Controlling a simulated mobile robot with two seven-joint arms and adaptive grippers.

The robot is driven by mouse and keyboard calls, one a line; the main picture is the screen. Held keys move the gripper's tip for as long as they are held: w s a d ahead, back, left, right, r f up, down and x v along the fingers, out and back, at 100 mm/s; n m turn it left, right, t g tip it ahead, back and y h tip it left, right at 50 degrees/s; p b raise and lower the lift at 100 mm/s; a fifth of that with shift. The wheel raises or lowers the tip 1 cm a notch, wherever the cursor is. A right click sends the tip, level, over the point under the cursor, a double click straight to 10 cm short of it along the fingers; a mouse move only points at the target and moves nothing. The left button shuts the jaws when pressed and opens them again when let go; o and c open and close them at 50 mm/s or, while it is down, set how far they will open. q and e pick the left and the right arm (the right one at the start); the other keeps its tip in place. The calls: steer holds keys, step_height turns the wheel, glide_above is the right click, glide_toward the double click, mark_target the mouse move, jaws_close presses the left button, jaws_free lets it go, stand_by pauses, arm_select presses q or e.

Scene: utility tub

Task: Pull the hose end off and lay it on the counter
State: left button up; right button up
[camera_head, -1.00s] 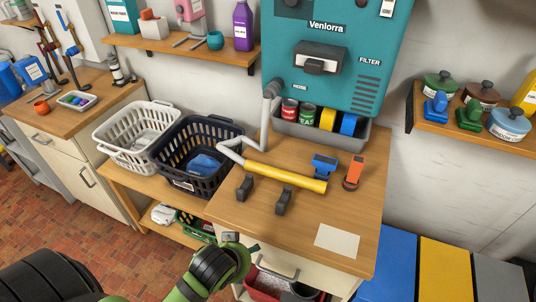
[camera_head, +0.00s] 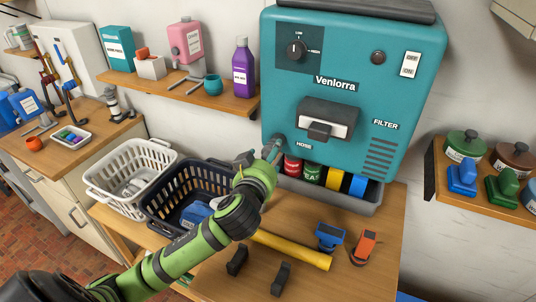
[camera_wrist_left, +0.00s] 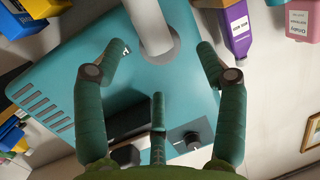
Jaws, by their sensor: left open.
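The grey hose (camera_wrist_left: 150,25) meets a round grey port ring on the teal machine (camera_head: 350,85), beside the label HOSE; in the head view my left arm hides most of it. Its yellow wand (camera_head: 290,248) lies on the wooden counter (camera_head: 385,225). My left gripper (camera_head: 260,158) is at the port. My right gripper is not in view.
Blue (camera_head: 329,237) and orange (camera_head: 365,248) tools and dark brackets (camera_head: 281,279) occupy the counter. A tray of cans (camera_head: 335,195) sits under the machine. White (camera_head: 128,172) and dark (camera_head: 160,205) baskets stand left. The counter's front right is clear.

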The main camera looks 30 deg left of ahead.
mark_target(270, 150)
arm_select(q)
steer(key=p+x, duration=0.1)
steer(key=x, duration=0.2)
steer(key=shift+w+a+r, duration=0.1)
steer(key=shift+w+a, duration=0.05)
steer(key=shift+w, duration=0.05)
steer(key=shift+f+p+x, duration=0.2)
steer(key=shift+p+x, duration=0.2)
steer(key=shift+x, duration=0.65)
steer(key=shift+f, duration=0.1)
steer(key=c, duration=1.1)
steer(key=shift+c, duration=0.9)
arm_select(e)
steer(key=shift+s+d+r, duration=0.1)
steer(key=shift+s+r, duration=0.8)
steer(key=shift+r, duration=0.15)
